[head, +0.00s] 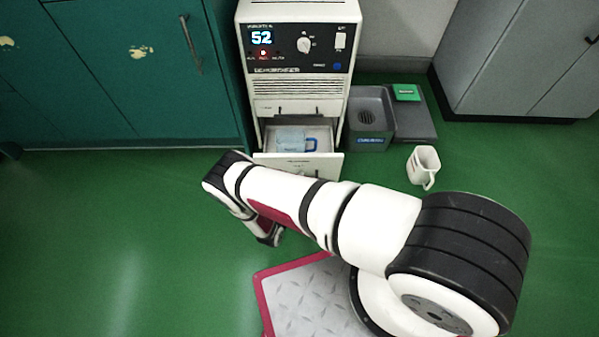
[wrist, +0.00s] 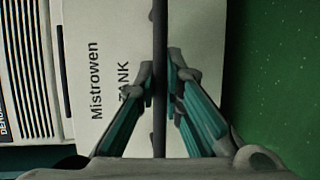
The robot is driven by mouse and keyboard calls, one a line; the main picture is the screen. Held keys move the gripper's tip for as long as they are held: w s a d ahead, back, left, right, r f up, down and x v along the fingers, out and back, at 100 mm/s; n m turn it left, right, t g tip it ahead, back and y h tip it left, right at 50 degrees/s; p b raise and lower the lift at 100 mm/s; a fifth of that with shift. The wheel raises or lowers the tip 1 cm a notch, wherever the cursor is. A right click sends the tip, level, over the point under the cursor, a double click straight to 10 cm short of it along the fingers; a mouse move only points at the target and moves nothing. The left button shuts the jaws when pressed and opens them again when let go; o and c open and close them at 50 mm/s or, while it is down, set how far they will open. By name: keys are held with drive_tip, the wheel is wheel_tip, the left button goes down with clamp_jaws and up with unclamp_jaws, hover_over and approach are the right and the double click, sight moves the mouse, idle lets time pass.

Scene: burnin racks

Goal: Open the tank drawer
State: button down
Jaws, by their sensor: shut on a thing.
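The tank drawer (head: 328,168) is the lower drawer of a white dehumidifier (head: 262,95). In the head view it stands pulled out, its inside showing from above. A clear tank (head: 290,136) with a blue handle (head: 311,143) sits in it. In the wrist view the white drawer front (wrist: 204,35) carries the words "Mistrowen" and "TANK". A dark bar handle (wrist: 160,30) runs across it. My gripper (wrist: 160,78) is shut on this bar, one finger on each side. My arm hides the gripper in the head view.
A grey bin (head: 370,105) and a low dark platform with a green item (head: 406,92) stand right of the dehumidifier. A white mug (head: 423,166) is on the green floor. Green cabinets (head: 130,70) stand at left. The floor at front left is clear.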

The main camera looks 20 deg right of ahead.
drive_tip(key=s+a, duration=0.2)
drive_tip(key=s, duration=0.5)
drive_tip(key=shift+s+a, duration=0.15)
drive_tip(key=shift+s, duration=0.05)
drive_tip(key=c, duration=1.7)
unclamp_jaws()
drive_tip(key=shift+a, duration=0.1)
drive_tip(key=v, duration=1.1)
drive_tip(key=shift+s+a, duration=0.2)
drive_tip(key=shift+s, duration=0.15)
